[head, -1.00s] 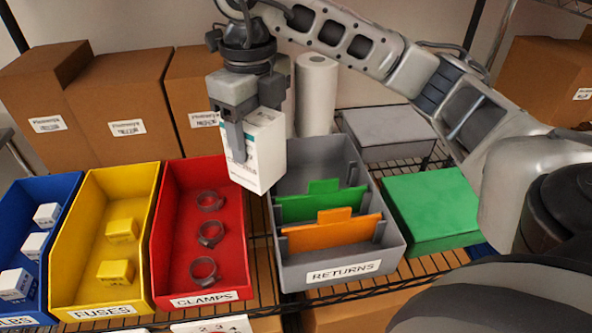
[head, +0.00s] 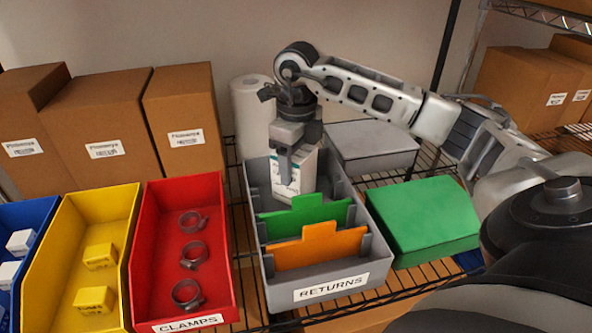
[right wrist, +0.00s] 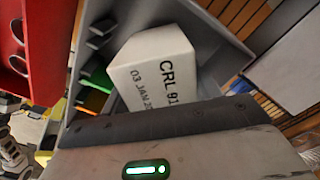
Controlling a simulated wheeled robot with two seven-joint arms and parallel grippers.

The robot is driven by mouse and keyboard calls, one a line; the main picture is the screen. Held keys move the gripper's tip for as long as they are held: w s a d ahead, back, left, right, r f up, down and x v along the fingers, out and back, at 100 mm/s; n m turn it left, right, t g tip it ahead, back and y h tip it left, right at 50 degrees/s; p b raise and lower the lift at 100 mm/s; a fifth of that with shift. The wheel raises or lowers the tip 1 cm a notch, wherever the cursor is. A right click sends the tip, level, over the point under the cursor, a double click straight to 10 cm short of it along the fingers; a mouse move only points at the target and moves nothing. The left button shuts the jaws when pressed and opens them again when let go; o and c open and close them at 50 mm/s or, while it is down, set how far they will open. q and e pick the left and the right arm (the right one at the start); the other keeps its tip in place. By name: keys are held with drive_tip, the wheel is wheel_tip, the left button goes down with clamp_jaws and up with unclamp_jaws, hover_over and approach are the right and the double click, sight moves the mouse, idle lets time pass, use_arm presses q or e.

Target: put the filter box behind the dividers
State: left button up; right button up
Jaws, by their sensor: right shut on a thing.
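The white filter box (head: 293,178) is upright in my right gripper (head: 294,165), over the rear part of the grey RETURNS bin (head: 331,283). Its lower part is inside the bin, behind the green divider (head: 306,215); I cannot tell whether it touches the floor. The orange divider (head: 316,246) stands in front of the green one. In the right wrist view the filter box (right wrist: 155,70) shows printed text, with the bin walls around it and the dividers to its left. My right gripper is shut on the box. My left gripper is not in view.
The red CLAMPS bin (head: 148,255) with 3 rings stands left of the grey bin, then the yellow bin (head: 62,260). A green box (head: 423,222) and a grey box (head: 372,148) are on the right. A white roll (head: 252,115) stands behind the bin.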

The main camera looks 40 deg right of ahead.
drive_tip(key=shift+a+f, duration=0.1)
drive_tip(key=shift+f, duration=1)
drive_tip(key=shift+f, duration=0.1)
drive_tip(key=o, duration=1.3)
wheel_tip(320, 180, up, 12)
drive_tip(key=shift+r+p, duration=0.1)
drive_tip(key=shift+p, duration=0.3)
drive_tip(key=shift+s, duration=0.1)
